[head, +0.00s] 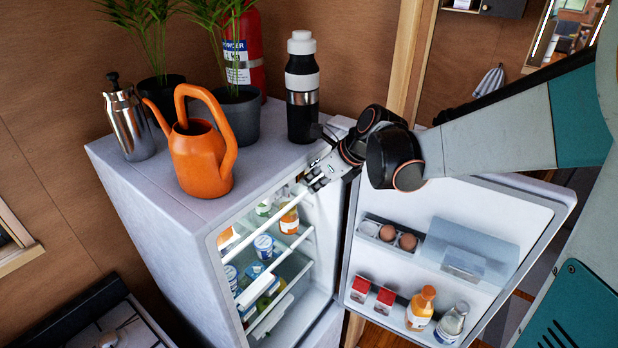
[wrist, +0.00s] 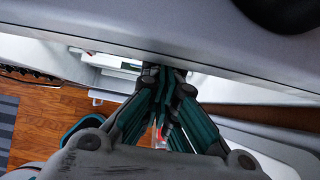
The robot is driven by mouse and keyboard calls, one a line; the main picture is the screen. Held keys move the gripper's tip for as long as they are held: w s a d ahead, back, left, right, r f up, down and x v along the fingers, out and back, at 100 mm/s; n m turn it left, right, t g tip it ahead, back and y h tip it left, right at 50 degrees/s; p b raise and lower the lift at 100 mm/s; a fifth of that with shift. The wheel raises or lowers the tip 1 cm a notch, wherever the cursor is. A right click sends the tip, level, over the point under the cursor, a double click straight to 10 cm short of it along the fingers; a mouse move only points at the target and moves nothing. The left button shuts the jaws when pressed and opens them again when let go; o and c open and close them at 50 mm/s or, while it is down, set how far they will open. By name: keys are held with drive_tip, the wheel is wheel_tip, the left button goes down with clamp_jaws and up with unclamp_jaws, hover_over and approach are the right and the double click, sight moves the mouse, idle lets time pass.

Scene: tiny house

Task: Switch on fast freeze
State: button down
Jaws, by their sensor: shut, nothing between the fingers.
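The fridge (head: 160,216) stands with its door (head: 480,205) swung wide open to the right in the head view. Its lit inside shows shelves with jars and cartons. My gripper (head: 314,183) is at the top front edge of the opening, near the inner ceiling. In the wrist view my gripper (wrist: 163,72) has its fingers together, with the tips just under the fridge's top edge (wrist: 100,35). I see nothing held. The fast freeze switch cannot be made out in either view. Whether the fingertips touch anything is unclear.
On the fridge top stand an orange watering can (head: 200,160), a steel flask (head: 130,122), a black bottle (head: 302,95), potted plants (head: 238,115) and a red extinguisher (head: 250,50). The door shelves hold eggs (head: 407,242) and bottles (head: 420,308). A stove (head: 110,325) stands at lower left.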

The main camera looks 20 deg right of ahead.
drive_tip(key=shift+r, duration=0.1)
drive_tip(key=shift+r+p, duration=0.65)
drive_tip(key=shift+r, duration=0.05)
drive_tip(key=shift+d, duration=0.1)
